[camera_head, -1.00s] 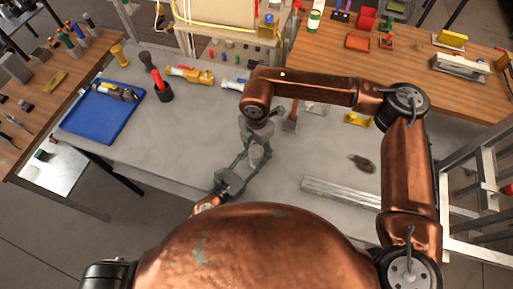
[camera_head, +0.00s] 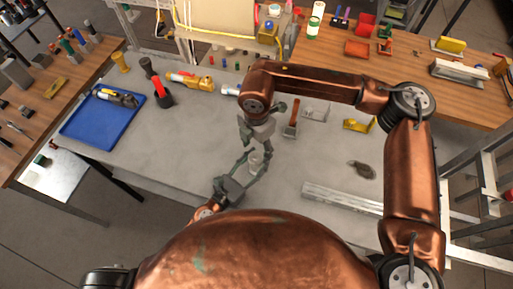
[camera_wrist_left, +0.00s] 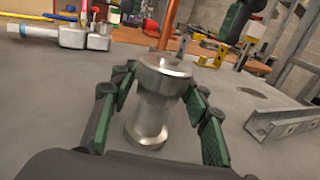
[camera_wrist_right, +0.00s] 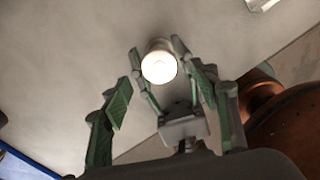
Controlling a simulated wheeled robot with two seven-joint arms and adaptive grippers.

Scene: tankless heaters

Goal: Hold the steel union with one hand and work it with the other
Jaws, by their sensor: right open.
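The steel union (camera_head: 256,160) is a shiny waisted cylinder with wider ends, upright above the grey bench in the left wrist view (camera_wrist_left: 160,95). My left gripper (camera_head: 257,158) has its green fingers on both sides of it, seemingly shut on it; the exact contact is hard to see. My right gripper (camera_head: 258,140) hangs above and beside the union, open and empty. In the right wrist view the union's bright round end (camera_wrist_right: 158,66) lies beyond my right fingertips (camera_wrist_right: 166,85), between the left gripper's fingers.
A blue tray (camera_head: 75,128) with a tool lies on the bench's left. A red-and-black holder (camera_head: 162,98), yellow clamp tool (camera_head: 190,81), yellow fixture (camera_head: 358,125), grey lump (camera_head: 362,170) and metal channel (camera_head: 340,197) surround the work area. Bare bench lies left of the grippers.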

